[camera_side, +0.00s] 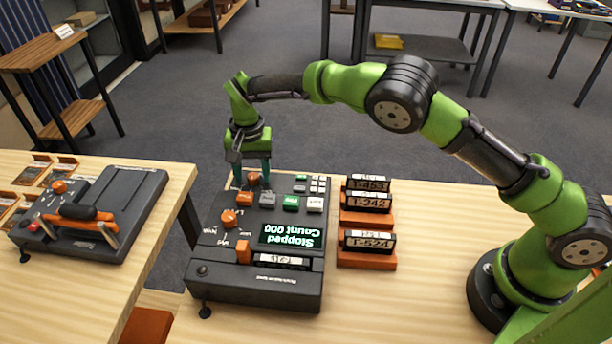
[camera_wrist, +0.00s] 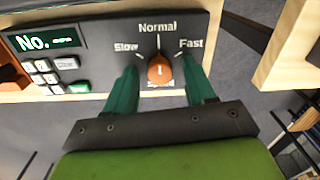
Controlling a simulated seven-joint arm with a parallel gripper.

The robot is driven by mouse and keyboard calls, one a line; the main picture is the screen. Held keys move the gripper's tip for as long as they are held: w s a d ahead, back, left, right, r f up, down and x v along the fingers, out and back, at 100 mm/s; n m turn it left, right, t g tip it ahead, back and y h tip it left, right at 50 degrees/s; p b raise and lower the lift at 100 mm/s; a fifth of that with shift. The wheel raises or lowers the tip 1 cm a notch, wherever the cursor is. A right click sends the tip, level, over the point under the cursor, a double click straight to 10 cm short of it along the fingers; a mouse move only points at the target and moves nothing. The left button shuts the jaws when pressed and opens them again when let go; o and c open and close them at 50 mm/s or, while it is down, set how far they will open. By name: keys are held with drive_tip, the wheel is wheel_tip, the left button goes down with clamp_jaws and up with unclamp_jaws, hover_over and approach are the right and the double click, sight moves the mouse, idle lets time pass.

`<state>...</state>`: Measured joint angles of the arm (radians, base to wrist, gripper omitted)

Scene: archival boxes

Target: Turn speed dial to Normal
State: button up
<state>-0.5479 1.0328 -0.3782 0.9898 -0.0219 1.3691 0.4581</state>
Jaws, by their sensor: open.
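The speed dial (camera_wrist: 160,72) is an orange knob on a dark panel in the wrist view, with Slow, Normal and Fast printed around it. Its narrow top faces roughly up towards Normal, but its exact setting is hard to read. My gripper (camera_wrist: 161,64) is open, with one teal finger on each side of the knob and visible gaps between. In the side view, my gripper (camera_side: 252,176) points down over the orange dial (camera_side: 253,180) at the far left corner of the dark machine (camera_side: 212,262).
The machine has another orange knob (camera_side: 229,218), an orange lever (camera_side: 244,251), a display reading Stopped, Count 000 (camera_side: 290,236), and several buttons. Orange holders with labelled blocks (camera_side: 367,240) stand to its right. A second device (camera_side: 135,205) is on the left table.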

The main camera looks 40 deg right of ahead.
sight(255, 176)
wheel_tip(255, 176, up, 17)
drive_tip(key=shift+d, duration=0.15)
idle(0.4)
drive_tip(key=shift+s, duration=0.1)
